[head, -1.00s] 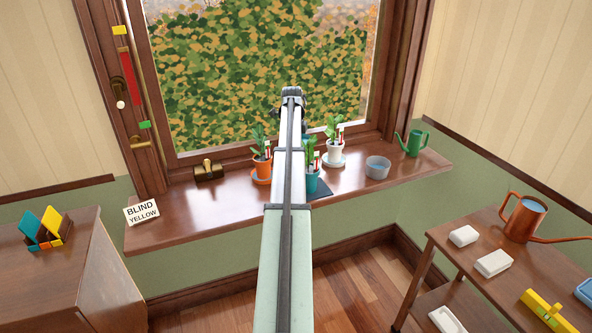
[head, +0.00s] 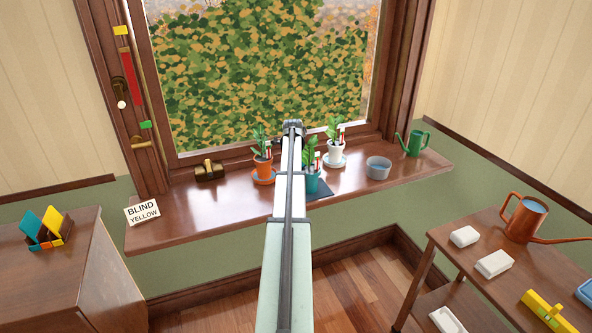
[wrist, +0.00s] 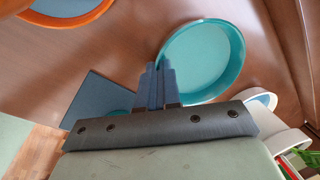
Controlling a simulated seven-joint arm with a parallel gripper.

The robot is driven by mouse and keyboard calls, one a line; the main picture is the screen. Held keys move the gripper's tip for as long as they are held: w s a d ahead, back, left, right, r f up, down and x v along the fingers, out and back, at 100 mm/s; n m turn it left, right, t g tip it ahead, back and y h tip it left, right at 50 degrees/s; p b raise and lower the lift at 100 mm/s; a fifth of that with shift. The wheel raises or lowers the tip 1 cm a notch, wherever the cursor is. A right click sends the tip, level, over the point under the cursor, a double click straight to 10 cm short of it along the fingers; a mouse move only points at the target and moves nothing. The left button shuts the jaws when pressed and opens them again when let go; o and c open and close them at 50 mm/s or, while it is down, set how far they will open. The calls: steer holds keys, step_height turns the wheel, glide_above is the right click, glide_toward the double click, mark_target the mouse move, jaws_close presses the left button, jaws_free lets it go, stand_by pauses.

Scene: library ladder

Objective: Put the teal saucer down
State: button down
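The teal saucer (wrist: 210,62) shows round and shallow in the wrist view, over the brown sill. My gripper (wrist: 156,70) has its dark fingers close together at the saucer's near-left rim, and they appear shut on it. The exact gap under the saucer cannot be told. In the head view my arm hides the saucer, and only the back of my gripper (head: 292,128) shows above the sill. A dark blue mat (wrist: 92,108) lies on the sill left of the fingers. In the head view a teal pot with a plant (head: 312,183) stands by the mat (head: 320,193).
An orange pot (head: 263,168) and a white pot (head: 336,149) stand on saucers along the sill (head: 200,215). A grey bowl (head: 378,168) and a green watering can (head: 414,144) are to the right. A brass-coloured object (head: 209,171) is left. The left sill is mostly clear.

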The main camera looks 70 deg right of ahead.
steer(key=shift+f, duration=0.1)
steer(key=c, duration=1.3)
jaws_free()
steer(key=shift+c, duration=0.2)
step_height(320, 180, up, 12)
steer(key=a, duration=0.2)
steer(key=shift+s+a, duration=0.1)
